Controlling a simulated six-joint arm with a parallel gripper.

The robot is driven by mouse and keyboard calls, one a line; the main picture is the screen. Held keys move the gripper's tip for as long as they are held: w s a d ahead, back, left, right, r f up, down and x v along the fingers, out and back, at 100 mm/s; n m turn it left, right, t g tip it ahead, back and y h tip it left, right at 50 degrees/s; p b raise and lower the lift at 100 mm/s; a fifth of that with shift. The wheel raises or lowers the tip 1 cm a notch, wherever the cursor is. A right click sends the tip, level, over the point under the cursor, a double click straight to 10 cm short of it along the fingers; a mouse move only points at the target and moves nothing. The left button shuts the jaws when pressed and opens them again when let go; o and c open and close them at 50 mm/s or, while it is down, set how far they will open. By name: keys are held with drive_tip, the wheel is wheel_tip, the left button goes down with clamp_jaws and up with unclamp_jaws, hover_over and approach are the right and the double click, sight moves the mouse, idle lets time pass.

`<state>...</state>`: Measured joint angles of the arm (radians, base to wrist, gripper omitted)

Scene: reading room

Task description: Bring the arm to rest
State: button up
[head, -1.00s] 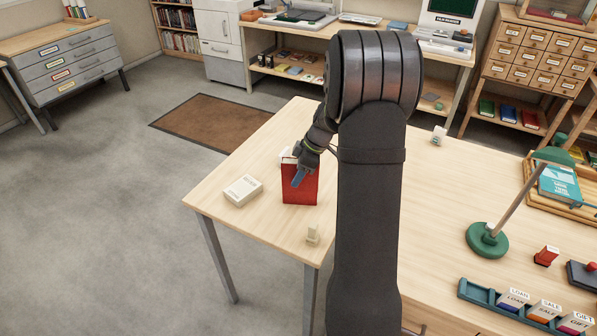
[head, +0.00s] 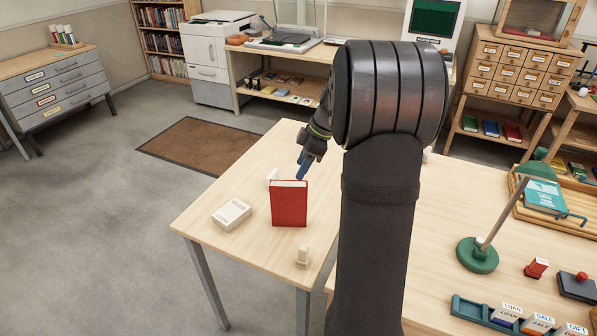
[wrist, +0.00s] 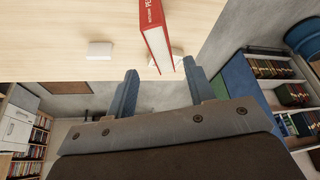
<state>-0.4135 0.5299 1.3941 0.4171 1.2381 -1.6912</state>
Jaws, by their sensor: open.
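My gripper (head: 303,165) is above the table, just behind and above an upright red book (head: 289,204) in the head view. In the wrist view my gripper (wrist: 161,85) has its two blue fingers apart with nothing between them. The red book (wrist: 158,32) stands beyond the fingertips there, apart from them. My dark arm covers the middle of the table in the head view.
A white box (head: 232,214) lies left of the book, and a small pale block (head: 303,256) stands near the table's front edge.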

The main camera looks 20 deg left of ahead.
sight(287, 183)
idle(0.3)
drive_tip(key=x, duration=1.2)
drive_tip(key=shift+s+a+f, duration=0.1)
drive_tip(key=shift+s+f, duration=0.05)
drive_tip(key=shift+f, duration=0.05)
wheel_tip(287, 183, up, 3)
drive_tip(key=shift+f, duration=0.1)
drive_tip(key=shift+r, duration=0.7)
